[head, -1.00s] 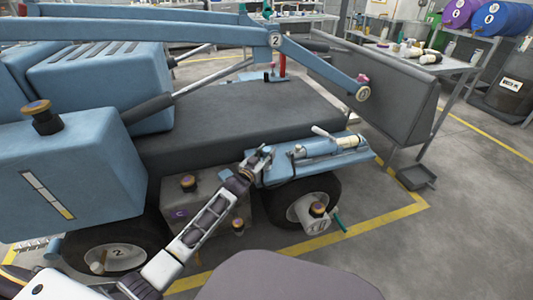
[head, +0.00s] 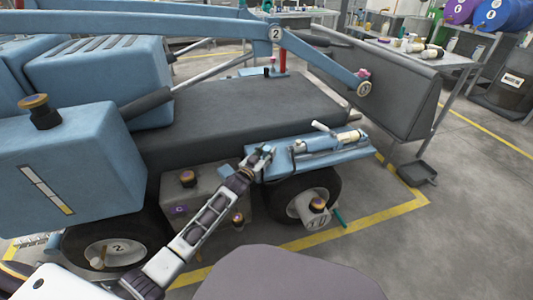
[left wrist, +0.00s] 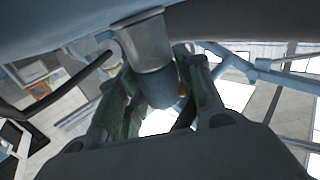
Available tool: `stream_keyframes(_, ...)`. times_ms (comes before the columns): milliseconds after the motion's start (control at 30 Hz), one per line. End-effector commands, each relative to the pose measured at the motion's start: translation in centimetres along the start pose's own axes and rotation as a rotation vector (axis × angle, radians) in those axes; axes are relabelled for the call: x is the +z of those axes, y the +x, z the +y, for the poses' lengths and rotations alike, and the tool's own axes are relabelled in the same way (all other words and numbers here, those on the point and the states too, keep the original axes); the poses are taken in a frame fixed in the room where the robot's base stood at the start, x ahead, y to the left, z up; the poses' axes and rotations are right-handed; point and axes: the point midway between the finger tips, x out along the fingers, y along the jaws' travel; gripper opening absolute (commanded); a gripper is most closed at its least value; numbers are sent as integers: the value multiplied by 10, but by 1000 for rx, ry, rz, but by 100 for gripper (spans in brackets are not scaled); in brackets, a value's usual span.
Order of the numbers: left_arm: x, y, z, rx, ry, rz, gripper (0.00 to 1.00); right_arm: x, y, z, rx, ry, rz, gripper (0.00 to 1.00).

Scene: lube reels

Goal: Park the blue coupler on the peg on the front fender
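My left gripper (head: 262,157) is at the near left end of the light blue front fender (head: 335,155), above and left of the front wheel. In the left wrist view, the two dark green fingers (left wrist: 158,85) flank a dark blue-grey cylinder, which looks like the blue coupler (left wrist: 157,92), and they appear closed on it. A shiny metal collar (left wrist: 150,45) sits right above it, in line with it. I cannot tell whether that collar is the peg or part of the coupler. My right gripper is not in view.
A metal cylinder with a cream end (head: 349,136) and a pale handle (head: 323,128) lie along the fender top. The front wheel (head: 300,195) carries a knobbed hub. A grey box (head: 205,200) with dark knobs stands left of it. A dark hose (left wrist: 235,20) crosses the wrist view.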

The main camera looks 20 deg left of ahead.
Motion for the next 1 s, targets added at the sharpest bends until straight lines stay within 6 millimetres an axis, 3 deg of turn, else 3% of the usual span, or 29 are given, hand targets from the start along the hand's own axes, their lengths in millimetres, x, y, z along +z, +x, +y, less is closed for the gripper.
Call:
stream_keyframes(33, 0, 0, 0, 0, 0, 1, 45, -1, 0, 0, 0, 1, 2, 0)
stream_keyframes(133, 0, 0, 0, 0, 0, 0, 58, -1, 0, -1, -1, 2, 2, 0)
stream_keyframes(667, 0, -4, 0, 0, 0, -1, 58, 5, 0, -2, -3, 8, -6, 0)
stream_keyframes(1000, 1, -26, 0, 0, 0, -1, 58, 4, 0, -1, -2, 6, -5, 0)
